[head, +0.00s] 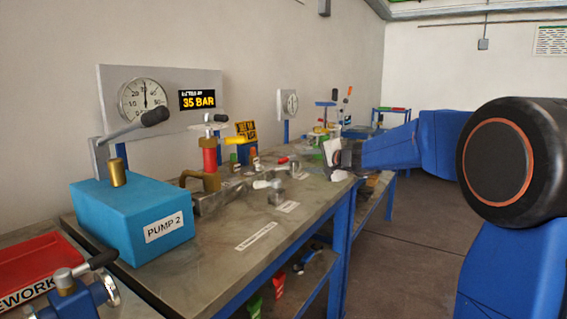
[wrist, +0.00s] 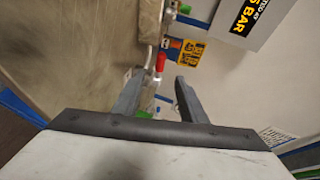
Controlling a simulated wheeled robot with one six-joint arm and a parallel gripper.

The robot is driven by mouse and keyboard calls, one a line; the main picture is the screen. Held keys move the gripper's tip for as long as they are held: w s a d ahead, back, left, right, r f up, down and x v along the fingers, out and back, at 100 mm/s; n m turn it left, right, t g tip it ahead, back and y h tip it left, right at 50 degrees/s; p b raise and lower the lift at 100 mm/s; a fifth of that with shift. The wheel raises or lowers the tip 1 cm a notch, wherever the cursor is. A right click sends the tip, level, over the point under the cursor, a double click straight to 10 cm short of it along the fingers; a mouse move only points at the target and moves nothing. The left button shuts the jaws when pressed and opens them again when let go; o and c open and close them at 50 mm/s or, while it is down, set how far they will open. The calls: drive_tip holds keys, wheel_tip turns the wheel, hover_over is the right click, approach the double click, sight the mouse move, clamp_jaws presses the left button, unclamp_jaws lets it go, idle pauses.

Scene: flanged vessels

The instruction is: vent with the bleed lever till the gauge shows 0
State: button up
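The round gauge (head: 143,99) sits on a grey panel at the left; its needle points nearly straight up, not at 0. A black-knobbed lever (head: 135,127) rises above the blue PUMP 2 box (head: 128,225). A small white-ended lever (head: 267,184) lies on the bench. I cannot tell which is the bleed lever. My gripper (head: 335,153) is over the bench's right part, far from both levers. In the wrist view my gripper (wrist: 157,80) has its two fingers apart with nothing held between them. A red part (wrist: 160,62) shows beyond them.
A red tray (head: 38,258) is front left. Floor at right is clear.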

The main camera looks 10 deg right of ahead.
sight(285, 161)
drive_tip(key=x, duration=1.8)
drive_tip(key=shift+w+d+r, duration=0.2)
drive_tip(key=shift+d, duration=0.2)
clamp_jaws()
